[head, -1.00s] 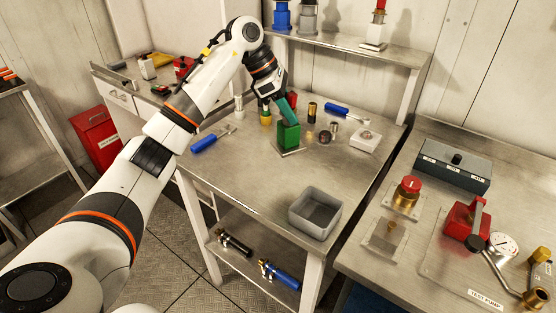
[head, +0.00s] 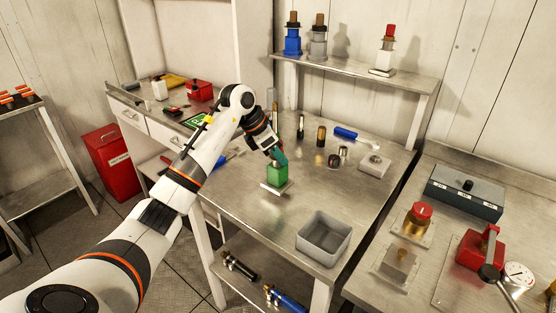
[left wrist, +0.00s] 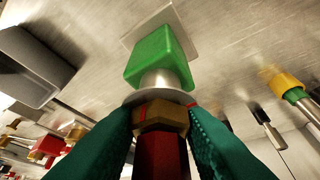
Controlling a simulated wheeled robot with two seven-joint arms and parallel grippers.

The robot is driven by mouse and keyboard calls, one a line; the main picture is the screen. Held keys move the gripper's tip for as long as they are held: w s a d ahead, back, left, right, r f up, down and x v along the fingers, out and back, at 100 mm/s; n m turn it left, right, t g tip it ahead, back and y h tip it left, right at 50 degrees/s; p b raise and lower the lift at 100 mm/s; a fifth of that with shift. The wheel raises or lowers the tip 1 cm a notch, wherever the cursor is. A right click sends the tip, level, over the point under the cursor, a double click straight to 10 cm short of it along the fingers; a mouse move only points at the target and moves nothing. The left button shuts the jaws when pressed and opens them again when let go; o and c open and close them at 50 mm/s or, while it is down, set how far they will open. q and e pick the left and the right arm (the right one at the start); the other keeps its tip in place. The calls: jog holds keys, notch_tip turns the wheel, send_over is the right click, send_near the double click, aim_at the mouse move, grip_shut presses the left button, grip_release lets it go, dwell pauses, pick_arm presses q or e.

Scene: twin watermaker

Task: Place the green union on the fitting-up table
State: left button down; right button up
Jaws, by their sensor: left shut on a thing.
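The green union (head: 277,174) has a green block body on a square plate, and it is upright over the middle steel table (head: 250,212). In the left wrist view the green union (left wrist: 155,56) also shows a silver neck, a flange, a brass hex nut and a red top. My left gripper (head: 277,154) has its teal fingers closed around the upper part, at the nut and red top. The plate is at or just above the tabletop; I cannot tell if it touches. My right gripper is not in view.
A grey bin (head: 323,236) stands at the table's front right. A blue-handled tool (head: 345,132), a white block (head: 374,165) and several small fittings lie behind. A shelf (head: 360,77) at the back holds blue, grey and white units. Bare tabletop lies around the union.

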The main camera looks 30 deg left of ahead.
pick_arm(q)
notch_tip(320, 180, down, 2)
jog(key=shift+f, duration=0.1)
jog(key=shift+f, duration=0.15)
jog(key=c, duration=1.1)
grip_release()
jog(key=b+v, duration=0.1)
jog(key=v, duration=1.1)
